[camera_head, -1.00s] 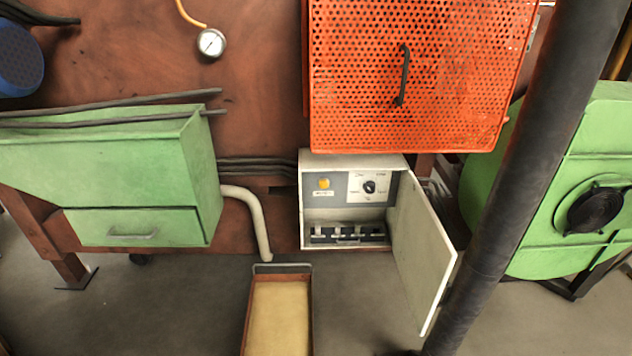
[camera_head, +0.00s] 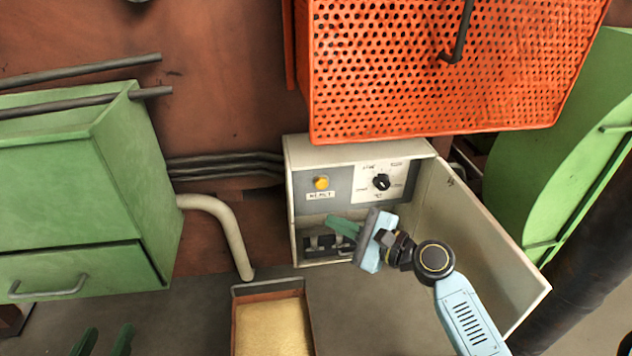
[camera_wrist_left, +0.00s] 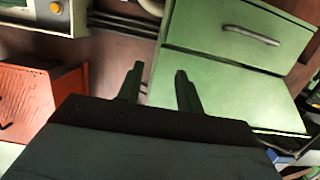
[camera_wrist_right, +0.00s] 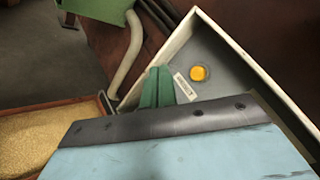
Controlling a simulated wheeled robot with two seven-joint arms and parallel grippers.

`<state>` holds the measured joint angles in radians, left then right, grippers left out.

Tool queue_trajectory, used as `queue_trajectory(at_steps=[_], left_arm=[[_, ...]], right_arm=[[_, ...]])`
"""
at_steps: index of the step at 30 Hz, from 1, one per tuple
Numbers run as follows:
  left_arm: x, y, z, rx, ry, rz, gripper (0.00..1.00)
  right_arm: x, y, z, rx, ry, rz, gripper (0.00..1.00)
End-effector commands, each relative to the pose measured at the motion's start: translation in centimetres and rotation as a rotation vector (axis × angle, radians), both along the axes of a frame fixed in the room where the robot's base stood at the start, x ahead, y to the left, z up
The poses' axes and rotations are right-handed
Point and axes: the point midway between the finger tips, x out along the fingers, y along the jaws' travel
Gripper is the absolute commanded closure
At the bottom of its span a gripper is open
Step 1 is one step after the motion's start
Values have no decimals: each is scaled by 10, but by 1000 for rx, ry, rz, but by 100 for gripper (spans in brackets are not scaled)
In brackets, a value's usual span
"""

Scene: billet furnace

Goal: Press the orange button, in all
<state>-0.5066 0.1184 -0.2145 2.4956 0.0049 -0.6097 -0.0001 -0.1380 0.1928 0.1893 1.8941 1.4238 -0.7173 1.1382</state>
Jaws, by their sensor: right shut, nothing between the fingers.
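The orange-yellow button (camera_head: 321,183) sits on the grey upper panel of the open white control box (camera_head: 297,225), above a small label. It also shows in the right wrist view (camera_wrist_right: 198,73) and at the top left of the left wrist view (camera_wrist_left: 55,7). My right gripper (camera_head: 333,222) is shut and empty, in front of the box and a little below the button, apart from it in the picture. Its green fingers (camera_wrist_right: 157,88) point toward the panel in the right wrist view. My left gripper (camera_wrist_left: 157,80) is open and empty, low at the left in the head view (camera_head: 104,338).
A black rotary knob (camera_head: 381,182) is right of the button, with switches below. The box door (camera_head: 480,245) stands open to the right. An orange perforated cover (camera_head: 440,70) hangs above. A tray of yellow grains (camera_head: 272,325) and a green drawer cabinet (camera_head: 70,200) are left.

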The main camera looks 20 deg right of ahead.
Motion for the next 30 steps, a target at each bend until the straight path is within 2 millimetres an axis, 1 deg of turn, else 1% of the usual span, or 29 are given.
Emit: queue_trajectory(at_steps=[8, 11, 14, 20, 30], left_arm=[[0, 0, 1, -1, -5, 0, 64], [2, -2, 5, -9, -34, -3, 64], [4, -4, 14, -26, -92, -7, 64], [5, -10, 41, -76, -257, -19, 64], [-5, -16, 90, -168, -551, -37, 64]], right_arm=[[1, 0, 0, -4, 0, -1, 100], [5, -1, -1, -5, -2, -1, 100], [12, -3, -1, -6, -2, -1, 100], [32, -9, -2, -5, -2, -1, 100], [59, -15, -2, -5, -1, 0, 100]])
